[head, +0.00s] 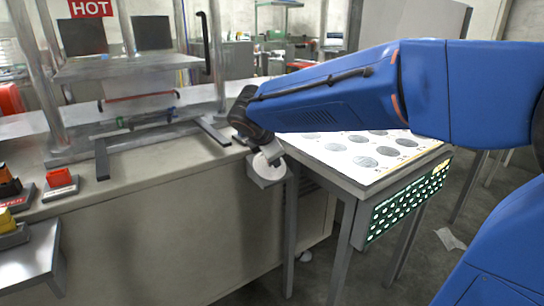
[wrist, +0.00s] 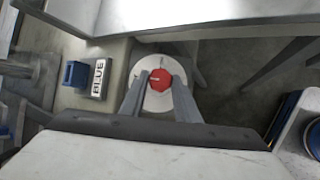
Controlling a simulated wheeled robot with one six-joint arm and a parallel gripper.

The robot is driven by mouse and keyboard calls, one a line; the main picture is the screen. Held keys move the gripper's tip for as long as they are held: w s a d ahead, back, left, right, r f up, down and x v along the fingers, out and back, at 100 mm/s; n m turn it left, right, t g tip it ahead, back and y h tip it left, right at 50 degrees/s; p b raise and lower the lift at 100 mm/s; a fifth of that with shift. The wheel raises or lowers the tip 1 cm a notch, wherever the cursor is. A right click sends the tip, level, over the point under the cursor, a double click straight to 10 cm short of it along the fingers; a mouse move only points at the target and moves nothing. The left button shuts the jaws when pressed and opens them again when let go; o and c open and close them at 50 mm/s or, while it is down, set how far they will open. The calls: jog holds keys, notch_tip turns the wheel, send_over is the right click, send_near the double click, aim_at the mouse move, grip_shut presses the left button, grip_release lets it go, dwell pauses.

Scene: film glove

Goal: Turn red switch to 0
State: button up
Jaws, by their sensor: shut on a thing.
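The red switch (wrist: 161,79) is a small red knob on a round white plate (wrist: 147,103) in the wrist view. A short thin mark shows on the left part of its face. My gripper (wrist: 159,87) has one finger on each side of the knob and is shut on it. In the head view the white plate (head: 269,170) sits on a box at the bench's front right corner. My gripper (head: 268,157) reaches it from above, and the red knob is hidden there. I cannot read a 0 mark in either view.
A white-topped table (head: 355,165) with grey discs stands right of the switch, close to my arm. A metal frame (head: 150,140) stands on the bench at left. Red (head: 60,179) and yellow (head: 8,222) blocks sit at far left. A blue block (wrist: 75,74) lies beside a BLUE label.

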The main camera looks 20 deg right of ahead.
jog(key=o, duration=1)
jog(key=shift+o, duration=0.2)
jog(key=v, duration=1.7)
jog(key=shift+r, duration=0.2)
jog(key=shift+s+d, duration=0.1)
jog(key=shift+s, duration=0.05)
